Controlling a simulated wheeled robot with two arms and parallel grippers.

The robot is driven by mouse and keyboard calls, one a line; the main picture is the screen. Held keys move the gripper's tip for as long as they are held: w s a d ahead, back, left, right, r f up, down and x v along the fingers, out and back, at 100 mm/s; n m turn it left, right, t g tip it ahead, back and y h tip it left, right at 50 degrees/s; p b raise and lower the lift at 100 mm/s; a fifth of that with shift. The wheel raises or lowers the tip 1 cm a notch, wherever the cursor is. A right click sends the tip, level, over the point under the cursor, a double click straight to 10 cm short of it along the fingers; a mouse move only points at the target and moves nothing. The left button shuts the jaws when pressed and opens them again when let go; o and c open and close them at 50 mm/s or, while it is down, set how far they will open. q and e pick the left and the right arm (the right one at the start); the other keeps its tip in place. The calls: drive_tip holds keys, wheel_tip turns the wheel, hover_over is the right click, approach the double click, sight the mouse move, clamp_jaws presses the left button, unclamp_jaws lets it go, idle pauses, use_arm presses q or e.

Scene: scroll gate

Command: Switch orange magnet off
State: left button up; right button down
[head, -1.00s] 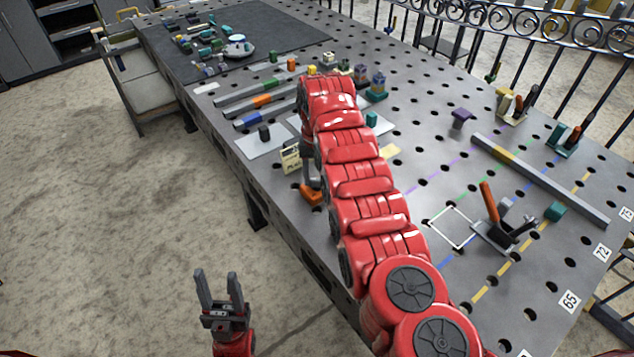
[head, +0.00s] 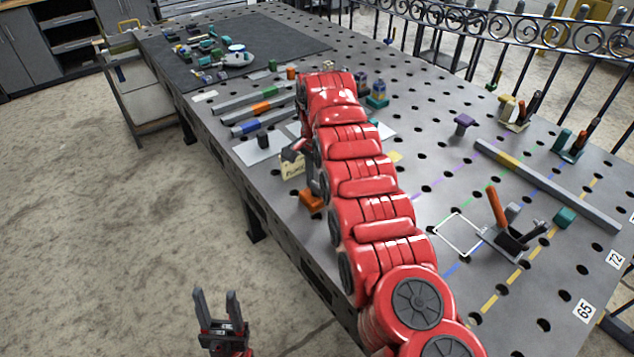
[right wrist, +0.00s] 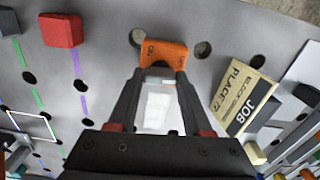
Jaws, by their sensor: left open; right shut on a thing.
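The orange magnet (right wrist: 163,52) is at the top middle of the right wrist view, with ON and OFF lettering on its orange part. In the head view it (head: 311,201) sits at the table's near left edge, below my right arm. My right gripper (right wrist: 162,76) is shut on the orange part, one finger at each side. A pale block shape shows between its fingers. The right gripper is mostly hidden behind my red arm in the head view. My left gripper (head: 216,296) is open and empty, off the table at the bottom left.
The perforated table (head: 420,150) carries a job card (right wrist: 244,96) beside the magnet and a red block (right wrist: 61,30). Grey bars (head: 255,105) lie at the far left. A long bar (head: 545,185) and a toggle clamp (head: 508,235) are at right. A railing (head: 560,40) stands behind.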

sight(317, 184)
drive_tip(key=shift+m, duration=0.6)
drive_tip(key=shift+c, duration=1.6)
unclamp_jaws()
wheel_tip(317, 184, up, 3)
drive_tip(key=shift+w+f, duration=0.1)
wheel_tip(317, 184, up, 15)
drive_tip(key=p, duration=1.4)
drive_tip(key=shift+f, duration=0.2)
